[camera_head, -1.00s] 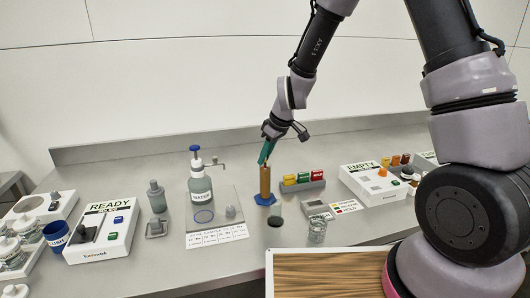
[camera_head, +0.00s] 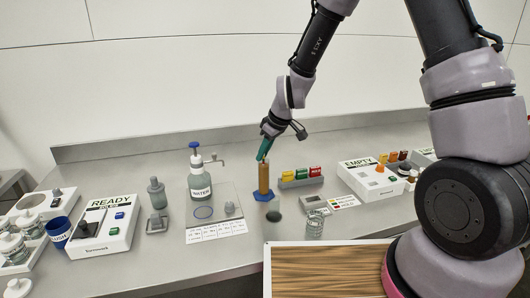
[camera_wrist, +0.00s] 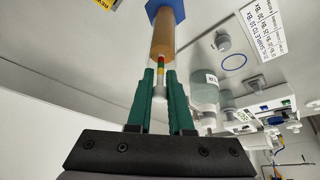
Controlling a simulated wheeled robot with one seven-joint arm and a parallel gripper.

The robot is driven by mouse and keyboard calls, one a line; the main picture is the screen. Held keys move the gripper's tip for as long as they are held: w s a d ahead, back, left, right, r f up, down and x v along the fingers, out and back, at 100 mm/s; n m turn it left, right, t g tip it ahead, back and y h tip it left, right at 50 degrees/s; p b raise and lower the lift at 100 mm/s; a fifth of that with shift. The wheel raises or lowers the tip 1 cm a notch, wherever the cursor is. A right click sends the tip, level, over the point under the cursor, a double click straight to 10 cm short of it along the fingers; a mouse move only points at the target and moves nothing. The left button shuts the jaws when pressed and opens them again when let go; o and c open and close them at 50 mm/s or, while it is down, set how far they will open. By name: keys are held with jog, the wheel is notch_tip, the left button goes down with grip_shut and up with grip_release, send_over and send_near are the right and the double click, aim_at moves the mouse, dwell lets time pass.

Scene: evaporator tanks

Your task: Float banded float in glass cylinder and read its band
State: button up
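The amber-filled glass cylinder (camera_head: 264,178) stands upright on a blue foot (camera_head: 264,197) at the middle of the bench. It also shows in the wrist view (camera_wrist: 162,36). The banded float (camera_wrist: 160,67) has red, yellow and green bands and a pale grey end. It lines up with the cylinder's mouth, and its far part is hidden by or inside the cylinder. My gripper (camera_wrist: 160,75), with green fingers, is directly above the cylinder and appears closed around the float's pale end. It also shows in the head view (camera_head: 264,153), where the float is too small to make out.
A rack of yellow, green and red blocks (camera_head: 301,176) stands right of the cylinder. A small grey device (camera_head: 315,203) and clear glass (camera_head: 315,224) are in front right. The water bottle (camera_head: 200,183) is left. READY (camera_head: 104,227) and EMPTY (camera_head: 371,179) boxes flank them.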

jog(key=o, duration=0.5)
jog(key=shift+s+d+f, duration=0.25)
jog(key=shift+f, duration=0.35)
jog(key=shift+s+d+f, duration=0.2)
jog(key=shift+s+f, duration=0.05)
jog(key=shift+f, duration=0.35)
jog(key=s+d+r+m, duration=0.1)
jog(key=d+r, duration=0.2)
jog(key=r, duration=0.3)
jog(key=s+d+r+m+t, duration=0.1)
jog(key=d+r, duration=0.2)
jog(key=r, duration=0.4)
jog(key=s+d+r+m, duration=0.1)
jog(key=d+r, duration=0.1)
jog(key=r, duration=0.4)
jog(key=s+d+r+m+t+h, duration=0.2)
jog(key=s+d+r+m+t, duration=0.1)
jog(key=s+d+r+m, duration=0.9)
jog(key=shift+s+d+r, duration=0.55)
jog(key=shift+s+d, duration=1.25)
jog(key=shift+d, duration=0.2)
